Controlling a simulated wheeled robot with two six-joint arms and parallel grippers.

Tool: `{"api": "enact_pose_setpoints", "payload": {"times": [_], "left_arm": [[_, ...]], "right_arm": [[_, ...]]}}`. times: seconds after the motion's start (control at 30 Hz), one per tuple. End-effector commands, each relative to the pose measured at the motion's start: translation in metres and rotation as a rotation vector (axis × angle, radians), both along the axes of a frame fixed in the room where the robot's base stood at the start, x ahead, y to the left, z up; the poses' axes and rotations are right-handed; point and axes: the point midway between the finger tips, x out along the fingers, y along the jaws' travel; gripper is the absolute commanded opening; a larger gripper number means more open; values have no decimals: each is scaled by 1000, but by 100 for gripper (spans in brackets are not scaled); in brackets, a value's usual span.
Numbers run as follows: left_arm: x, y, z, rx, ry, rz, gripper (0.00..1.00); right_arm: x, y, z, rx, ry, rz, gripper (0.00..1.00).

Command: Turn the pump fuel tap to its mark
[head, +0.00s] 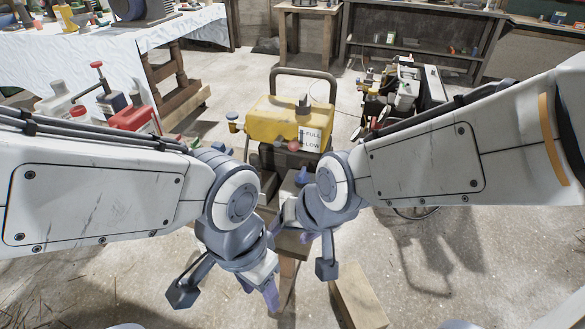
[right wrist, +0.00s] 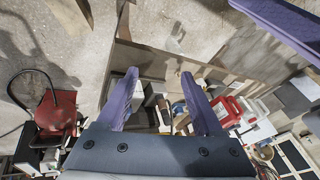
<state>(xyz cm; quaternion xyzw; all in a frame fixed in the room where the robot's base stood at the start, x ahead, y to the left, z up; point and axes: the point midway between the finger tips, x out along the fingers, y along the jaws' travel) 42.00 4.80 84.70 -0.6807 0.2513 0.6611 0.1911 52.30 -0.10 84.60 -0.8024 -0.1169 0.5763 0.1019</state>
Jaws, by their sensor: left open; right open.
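The pump (head: 266,126) stands in the middle of the head view, with a yellow tank, a dark carrying frame and a white label marked FULL and LOW. A small red knob (head: 293,146) shows low on its front; I cannot tell whether it is the fuel tap, and no mark is readable. My left gripper (head: 226,293) is open and empty, low in the head view, in front of the pump. My right gripper (head: 308,228) is open just below the pump, apart from the knob. In the right wrist view its purple fingers (right wrist: 160,92) are apart with nothing between them.
A cloth-covered table (head: 190,30) stands at the left, with red cans (head: 132,118) near it. Timber pieces (head: 357,297) lie below the grippers. A dark machine (head: 432,88) stands right of the pump. Concrete floor (head: 480,240) is open at the right.

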Motion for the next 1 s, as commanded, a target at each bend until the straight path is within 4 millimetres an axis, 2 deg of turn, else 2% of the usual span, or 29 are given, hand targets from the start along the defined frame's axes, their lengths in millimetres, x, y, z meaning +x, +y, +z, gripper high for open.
{"api": "enact_pose_setpoints", "payload": {"times": [0.03,0.2,0.37,0.4,0.5,0.7,0.9,1.0], "left_arm": [[0,0,-39,0,0,0,50],[0,0,-93,0,0,0,50],[0,0,-138,0,0,0,50],[0,0,-144,0,0,0,50],[0,0,-144,0,0,0,50],[0,0,-163,-1,-1,0,50],[0,0,-174,0,0,0,50],[0,0,-176,0,0,0,50]], "right_arm": [[10,2,-39,27,-14,-54,69],[43,5,-88,128,-67,-232,69],[76,8,-125,243,-126,-414,69],[90,15,-124,326,-153,-505,69],[121,27,-101,553,-207,-733,69],[168,24,-70,1060,-311,-1149,69],[182,5,-43,1481,-393,-1363,69],[183,-2,-35,1589,-413,-1398,69]]}}
